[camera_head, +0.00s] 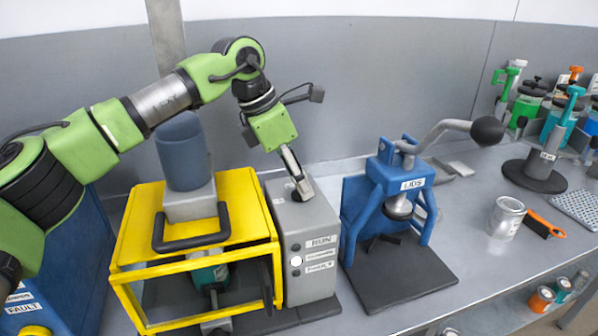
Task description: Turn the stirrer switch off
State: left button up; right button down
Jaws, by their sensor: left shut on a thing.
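The grey control box (316,268) stands against the right side of the yellow guard frame (240,200). Its front carries a "RUN" label, further labels and small round lamps or buttons, one of them white. My left gripper (302,190) reaches down to the top of this box, its fingers close together. It is shut on a small dark part there, which looks like the stirrer switch. The fingers hide most of it, so I cannot tell its position. My right gripper is not in view.
A grey-blue motor (183,152) tops the yellow frame, with a green container (209,272) inside. A blue "LIDS" press (388,185) with a black-knobbed lever stands right of the box.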

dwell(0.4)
pick_arm(q)
jog(key=o, duration=1.1)
jog(key=shift+a, duration=0.1)
jog(key=v, duration=1.2)
